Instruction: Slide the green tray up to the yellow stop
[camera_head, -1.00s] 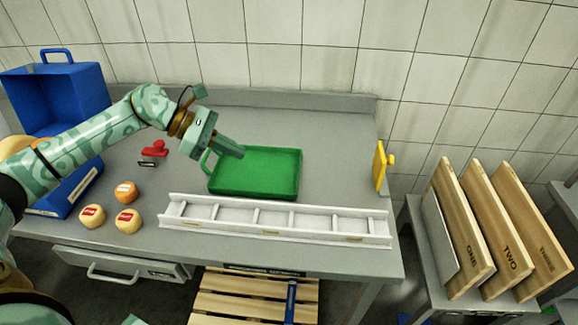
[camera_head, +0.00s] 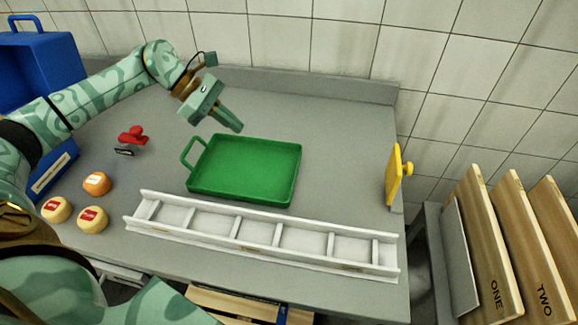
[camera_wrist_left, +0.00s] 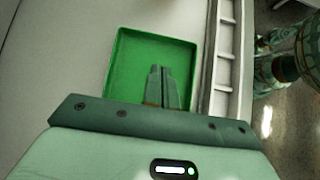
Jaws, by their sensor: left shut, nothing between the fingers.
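The green tray (camera_head: 245,170) lies flat on the grey worktop, with its loop handle on the left side. The yellow stop (camera_head: 393,172) stands upright at the worktop's right end, with a clear gap between it and the tray. My left gripper (camera_head: 233,127) is shut and empty, its fingers pointing down near the tray's far rim in the head view. In the left wrist view the shut fingers (camera_wrist_left: 163,72) overlap the green tray (camera_wrist_left: 128,65). I cannot tell whether they touch it. My right gripper is not in view.
A white divided rack (camera_head: 262,235) runs along the near side of the tray. Several cheese wheels (camera_head: 92,219), a red-handled tool (camera_head: 132,136) and a blue box (camera_head: 40,70) are at the left. Wooden boards (camera_head: 485,245) stand beyond the right end.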

